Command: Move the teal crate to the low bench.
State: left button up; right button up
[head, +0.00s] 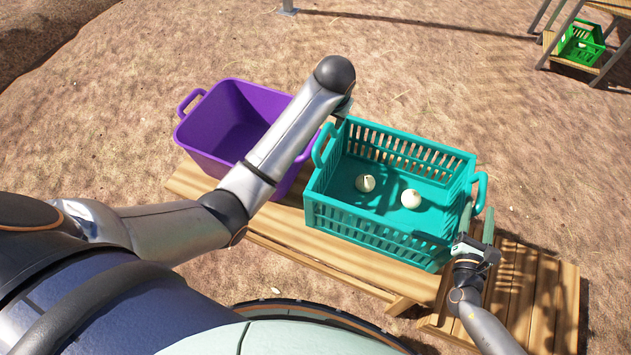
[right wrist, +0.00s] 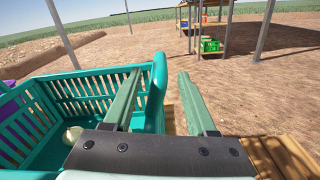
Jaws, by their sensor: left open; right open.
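The teal crate (head: 330,205) stands upright on a wooden bench (head: 290,252), with two pale onions (head: 365,183) (head: 410,198) inside. My left gripper (head: 343,108) is at the crate's left end, by the left handle (head: 324,145); its fingers are mostly hidden by the arm. My right gripper (head: 477,223) is at the right handle (head: 481,192). In the right wrist view its open fingers (right wrist: 160,95) stand either side of the teal crate's end handle (right wrist: 157,85); I cannot tell whether they touch. A slatted wooden surface (head: 520,290), possibly the low bench, lies at the right.
A purple crate (head: 228,115) stands just left of the teal crate on the same bench. A green crate (head: 582,45) sits on a wooden rack far off at top right. Bare dirt surrounds the bench. Metal posts (right wrist: 263,30) stand beyond.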

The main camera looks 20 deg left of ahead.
jog(key=s, duration=0.5)
jog(key=shift+d, duration=0.1)
dwell(0.5)
